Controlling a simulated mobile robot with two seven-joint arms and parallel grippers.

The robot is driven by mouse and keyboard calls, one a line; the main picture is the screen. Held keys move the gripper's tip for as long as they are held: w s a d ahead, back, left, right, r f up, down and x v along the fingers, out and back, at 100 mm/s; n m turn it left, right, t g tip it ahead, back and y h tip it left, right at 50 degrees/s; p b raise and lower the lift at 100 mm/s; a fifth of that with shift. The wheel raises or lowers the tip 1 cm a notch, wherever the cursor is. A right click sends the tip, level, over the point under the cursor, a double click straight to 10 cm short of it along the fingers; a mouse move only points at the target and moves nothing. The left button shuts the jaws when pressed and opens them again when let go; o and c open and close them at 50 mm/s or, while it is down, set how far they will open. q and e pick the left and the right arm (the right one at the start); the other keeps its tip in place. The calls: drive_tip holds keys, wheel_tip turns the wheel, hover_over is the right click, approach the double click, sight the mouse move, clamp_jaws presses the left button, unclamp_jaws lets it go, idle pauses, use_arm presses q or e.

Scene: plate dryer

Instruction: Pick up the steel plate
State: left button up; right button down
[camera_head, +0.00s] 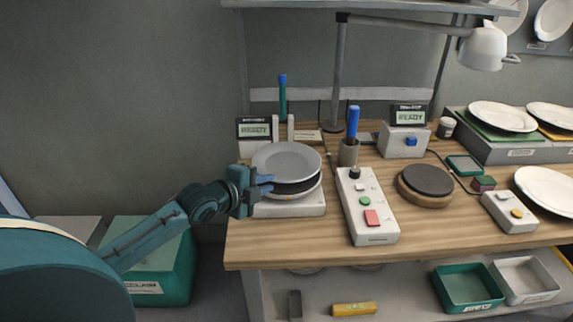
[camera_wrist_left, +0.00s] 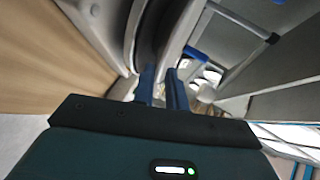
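The steel plate (camera_head: 286,158) is a round grey dish above the white dryer base (camera_head: 290,208) at the left end of the bench. A dark gap shows under its front edge, above a dark round pad with a pale rim. My left gripper (camera_head: 265,183) is at the plate's front-left rim, with its blue fingers close together about the edge. In the left wrist view my fingers (camera_wrist_left: 166,88) are nearly parallel, and the plate's grey edge (camera_wrist_left: 178,40) runs down between them. The finger contact itself is partly hidden. My right gripper is in neither view.
A display reading READY (camera_head: 255,129) stands behind the plate. A control box (camera_head: 368,205) with green and red buttons and a cup (camera_head: 348,153) with a blue-handled tool are close on its right. A lamp (camera_head: 483,46) hangs above.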

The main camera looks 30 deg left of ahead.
use_arm(q)
drive_tip(key=x, duration=0.4)
drive_tip(key=shift+w+a+f, duration=0.1)
drive_tip(key=shift+w+a, duration=0.1)
clamp_jaws()
idle(1.1)
